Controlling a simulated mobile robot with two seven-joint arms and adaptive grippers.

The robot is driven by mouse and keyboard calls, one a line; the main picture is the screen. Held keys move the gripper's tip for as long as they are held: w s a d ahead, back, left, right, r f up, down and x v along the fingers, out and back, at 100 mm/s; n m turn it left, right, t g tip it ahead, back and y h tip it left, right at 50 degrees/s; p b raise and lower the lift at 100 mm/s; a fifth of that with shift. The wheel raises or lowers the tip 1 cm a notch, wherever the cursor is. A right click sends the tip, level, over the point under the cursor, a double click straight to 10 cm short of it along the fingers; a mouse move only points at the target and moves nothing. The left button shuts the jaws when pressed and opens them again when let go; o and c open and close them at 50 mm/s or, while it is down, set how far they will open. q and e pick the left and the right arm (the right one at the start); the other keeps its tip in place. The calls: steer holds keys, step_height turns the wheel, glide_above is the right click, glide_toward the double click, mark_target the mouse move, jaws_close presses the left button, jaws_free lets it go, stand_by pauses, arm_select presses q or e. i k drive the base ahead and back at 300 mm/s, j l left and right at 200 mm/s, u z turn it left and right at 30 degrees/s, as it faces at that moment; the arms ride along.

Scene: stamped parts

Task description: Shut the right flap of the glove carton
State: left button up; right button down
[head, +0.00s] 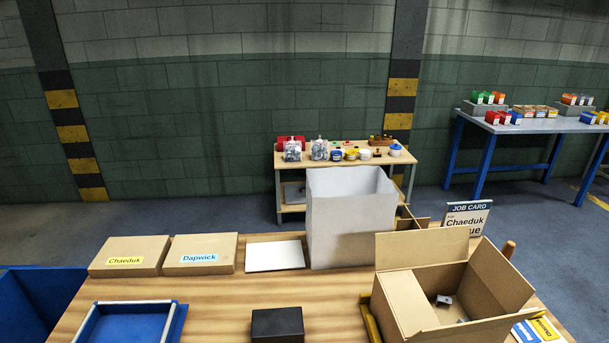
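An open brown cardboard carton (419,249) stands at the right front of the wooden table; I see no glove label on it, so I cannot tell for sure that it is the glove carton. Its back flap stands up. Its right flap (502,273) is raised and slants outward to the right, not folded over the opening. The left panel (403,303) also shows. A few small grey metal parts (442,300) lie inside. The carton's near lower part is cut off by the picture edge. Neither of my grippers is in view.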

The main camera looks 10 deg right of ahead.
mark_target(508, 287)
steer(key=z, duration=1.5)
